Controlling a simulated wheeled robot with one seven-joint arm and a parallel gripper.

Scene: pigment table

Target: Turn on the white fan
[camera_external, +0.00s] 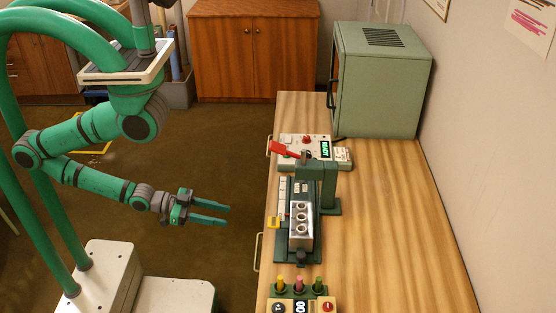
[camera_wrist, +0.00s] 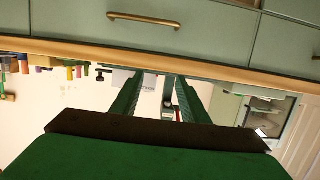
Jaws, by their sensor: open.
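I cannot make out a white fan in either view. My gripper (camera_external: 227,215) is in the air left of the wooden table (camera_external: 395,230) in the external view, pointing right toward its edge. Its two green fingers are apart with nothing between them. In the wrist view, which looks upside down, the open fingers (camera_wrist: 159,77) reach toward the table's front edge (camera_wrist: 235,72), with drawers above it in the picture. My gripper touches nothing that I can see.
On the table stand a green cabinet (camera_external: 383,85), a panel reading READY (camera_external: 318,140), a green press-like device (camera_external: 318,185) with a metal block (camera_external: 301,226), and a control box (camera_external: 318,305) with coloured knobs. Drawer handles (camera_external: 257,252) jut from the table front.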

